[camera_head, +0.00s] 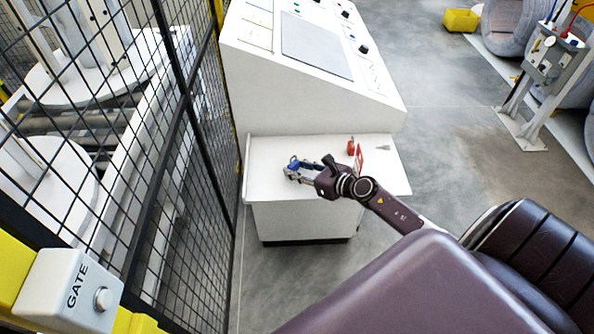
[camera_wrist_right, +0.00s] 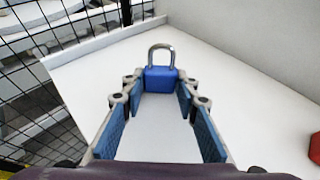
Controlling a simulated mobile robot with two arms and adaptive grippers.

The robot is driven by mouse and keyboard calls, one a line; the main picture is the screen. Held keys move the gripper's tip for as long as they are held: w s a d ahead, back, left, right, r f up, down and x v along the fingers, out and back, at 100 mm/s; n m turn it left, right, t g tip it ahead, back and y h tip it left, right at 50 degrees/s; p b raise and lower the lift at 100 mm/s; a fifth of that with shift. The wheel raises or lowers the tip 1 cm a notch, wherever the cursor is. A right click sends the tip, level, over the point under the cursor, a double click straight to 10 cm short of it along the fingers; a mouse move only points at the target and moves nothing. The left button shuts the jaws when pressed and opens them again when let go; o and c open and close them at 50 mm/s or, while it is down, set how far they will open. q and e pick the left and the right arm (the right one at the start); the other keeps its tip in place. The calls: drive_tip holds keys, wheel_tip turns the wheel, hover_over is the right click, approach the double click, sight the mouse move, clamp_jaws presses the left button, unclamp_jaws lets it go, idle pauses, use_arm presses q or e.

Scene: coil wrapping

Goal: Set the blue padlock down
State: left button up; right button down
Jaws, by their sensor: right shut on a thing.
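The blue padlock (camera_head: 293,162) is at the tips of my right gripper (camera_head: 297,171), over the white shelf (camera_head: 385,178) of the console. In the right wrist view the blue padlock (camera_wrist_right: 160,82) sits between the ends of my right gripper's fingers (camera_wrist_right: 160,88), with its grey shackle pointing away from me. The gripper is shut on it. The shelf surface (camera_wrist_right: 235,100) lies below and beyond. I cannot tell whether the padlock touches the shelf. My left gripper is not in view.
A red padlock (camera_head: 350,147) and a red-and-white tag (camera_head: 358,160) stand on the shelf to the right. The sloped console (camera_head: 310,95) rises behind. A black mesh fence (camera_head: 190,150) runs along the left. The shelf's middle is mostly clear.

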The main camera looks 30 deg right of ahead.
drive_tip(key=shift+f, duration=0.15)
drive_tip(key=c, duration=1.5)
unclamp_jaws()
drive_tip(key=shift+s+r, duration=0.15)
drive_tip(key=shift+r, duration=0.1)
drive_tip(key=v, duration=0.9)
drive_tip(key=shift+s+f+b, duration=0.1)
drive_tip(key=shift+s+b, duration=0.25)
drive_tip(key=shift+b, duration=0.05)
drive_tip(key=shift+v, duration=1.1)
drive_tip(key=shift+d, duration=0.1)
